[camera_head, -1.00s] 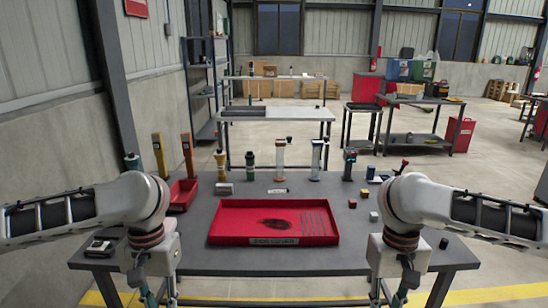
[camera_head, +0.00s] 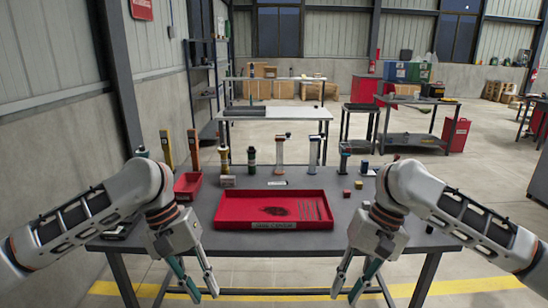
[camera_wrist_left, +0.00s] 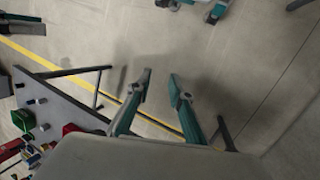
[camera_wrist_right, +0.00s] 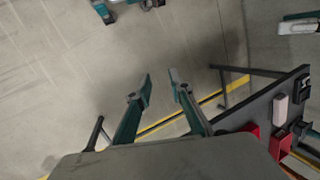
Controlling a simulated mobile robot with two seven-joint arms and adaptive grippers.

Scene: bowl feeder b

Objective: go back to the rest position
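My left gripper (camera_head: 205,296) hangs in front of the table's front edge at the left, pointing down. Its fingers are apart with only floor between them, as the left wrist view (camera_wrist_left: 160,82) shows. My right gripper (camera_head: 343,296) hangs in front of the table's front edge at the right. Its fingers are also apart and empty in the right wrist view (camera_wrist_right: 160,82). Neither gripper touches anything that I can see.
The grey table (camera_head: 340,222) carries a red tray (camera_head: 240,209) with a dark patch inside, a red bin (camera_head: 187,187), several upright coloured tools at the back and small blocks at the right. Floor in front is clear.

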